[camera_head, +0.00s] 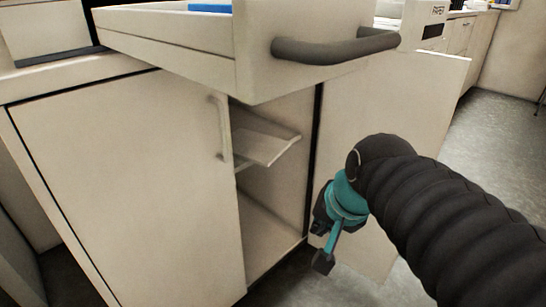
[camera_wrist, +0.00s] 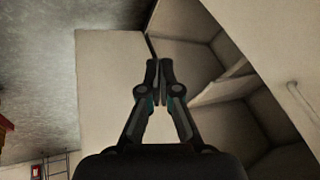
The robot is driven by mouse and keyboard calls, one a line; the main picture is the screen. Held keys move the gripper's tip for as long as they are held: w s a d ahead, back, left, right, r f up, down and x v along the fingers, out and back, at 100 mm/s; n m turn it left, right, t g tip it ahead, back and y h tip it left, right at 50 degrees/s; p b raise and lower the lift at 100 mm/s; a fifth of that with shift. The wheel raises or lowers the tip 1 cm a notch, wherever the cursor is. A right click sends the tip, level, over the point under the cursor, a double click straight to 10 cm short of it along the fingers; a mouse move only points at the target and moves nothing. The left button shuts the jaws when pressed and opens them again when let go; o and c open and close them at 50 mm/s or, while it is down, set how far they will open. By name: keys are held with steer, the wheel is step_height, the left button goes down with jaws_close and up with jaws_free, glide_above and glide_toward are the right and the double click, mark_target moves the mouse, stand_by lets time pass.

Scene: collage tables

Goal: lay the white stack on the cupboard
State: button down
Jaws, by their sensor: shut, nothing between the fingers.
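The cream cupboard (camera_head: 110,180) fills the left and middle of the head view. Its left door is shut and its right door (camera_head: 430,95) stands open, showing an inside shelf (camera_head: 268,147) and no objects in the visible part. My gripper (camera_head: 323,262) is in front of the open door, pointing down. In the wrist view my gripper (camera_wrist: 159,68) is shut and empty, with the open door (camera_wrist: 100,90) behind it and the cupboard's inside to the right. I cannot make out the white stack for certain; a pale pile (camera_head: 388,9) at the top edge is cut off.
An open drawer (camera_head: 175,50) with a dark handle (camera_head: 335,48) juts out above the cupboard opening, with something blue (camera_head: 210,7) in it. Grey floor (camera_head: 500,150) is clear at right.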

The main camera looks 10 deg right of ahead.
steer(key=w+d+m+t+y+b, duration=0.1)
steer(key=w+d+m+y+b, duration=0.15)
steer(key=w+m, duration=0.95)
steer(key=w+d+m+t+y+b, duration=0.1)
steer(key=w+d+m+y+b, duration=0.2)
steer(key=w+m, duration=0.95)
steer(key=w+a+f+n+b, duration=0.1)
steer(key=w+a+f, duration=0.1)
steer(key=w, duration=0.3)
steer(key=w+a+f+h+b, duration=0.1)
steer(key=w+a+f, duration=0.2)
steer(key=w+f, duration=0.1)
steer(key=shift+w+a+f+n, duration=0.25)
steer(key=shift+w+n, duration=0.1)
steer(key=shift+w, duration=0.15)
